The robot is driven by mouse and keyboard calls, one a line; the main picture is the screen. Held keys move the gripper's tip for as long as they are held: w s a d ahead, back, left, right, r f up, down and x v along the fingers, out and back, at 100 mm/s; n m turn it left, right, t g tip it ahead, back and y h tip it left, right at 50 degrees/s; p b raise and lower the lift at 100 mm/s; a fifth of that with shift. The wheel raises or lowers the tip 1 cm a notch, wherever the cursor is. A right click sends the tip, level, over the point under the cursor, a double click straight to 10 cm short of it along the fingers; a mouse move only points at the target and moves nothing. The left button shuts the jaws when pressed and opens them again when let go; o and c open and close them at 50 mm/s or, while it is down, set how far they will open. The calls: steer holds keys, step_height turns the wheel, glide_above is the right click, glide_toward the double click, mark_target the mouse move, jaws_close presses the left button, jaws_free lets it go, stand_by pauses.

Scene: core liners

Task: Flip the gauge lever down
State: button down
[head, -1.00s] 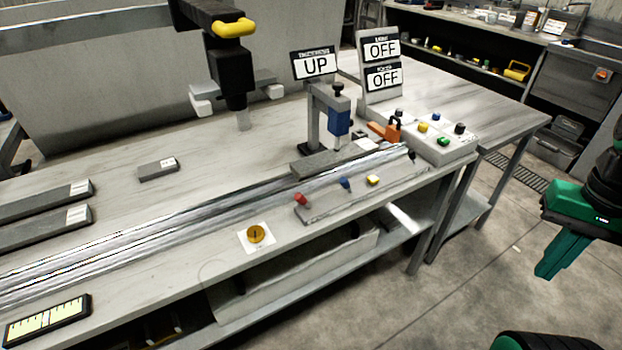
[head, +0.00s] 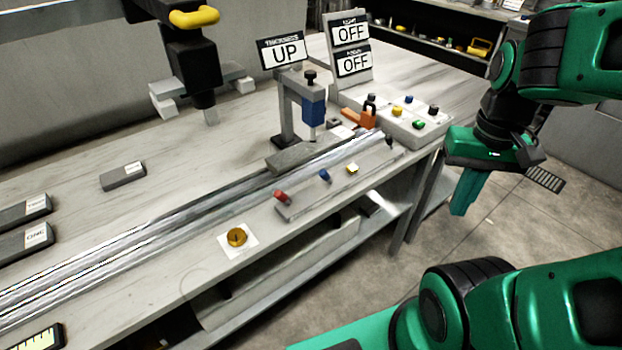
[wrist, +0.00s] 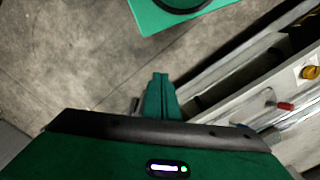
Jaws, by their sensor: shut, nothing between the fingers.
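The gauge (head: 313,108) is a blue block on a grey stand with a black knob on top, at the back of the bench in the head view. I cannot tell which part is the gauge lever. My gripper (head: 465,193) is shut and empty, pointing down beyond the bench's right front edge, apart from everything. Its fingers also show in the wrist view (wrist: 160,95).
A control box (head: 405,125) with coloured buttons stands right of the gauge, below two OFF signs (head: 352,47). An orange clamp (head: 360,118) sits beside it. A metal channel (head: 150,235) runs along the bench. Open floor (head: 400,285) lies in front.

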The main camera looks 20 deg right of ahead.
steer(key=w+a+n+g+h, duration=0.1)
steer(key=w+a+n+h, duration=0.25)
steer(key=w+n, duration=0.6)
steer(key=n+t+h, duration=0.2)
steer(key=n+h, duration=0.1)
steer(key=n, duration=1)
glide_toward(326, 177)
steer(key=s+d, duration=0.3)
steer(key=s, duration=0.2)
steer(key=a+f+n+t+h, duration=0.1)
steer(key=a+f+n+t, duration=0.1)
steer(key=a+n, duration=0.5)
steer(key=a, duration=0.4)
steer(key=shift+w+f+h, duration=0.3)
steer(key=shift+w+h, duration=0.05)
steer(key=shift+d, duration=0.1)
steer(key=x, duration=0.9)
steer(key=shift+w+d+f, duration=0.2)
steer(key=shift+w+f, duration=0.05)
steer(key=shift+w+d+r, duration=0.25)
steer(key=shift+d, duration=0.25)
steer(key=shift+w+d+r, duration=0.2)
steer(key=shift+w+d, duration=0.1)
steer(key=shift+d, duration=0.15)
steer(key=shift+w+d+r, duration=0.45)
steer(key=shift+d, duration=0.15)
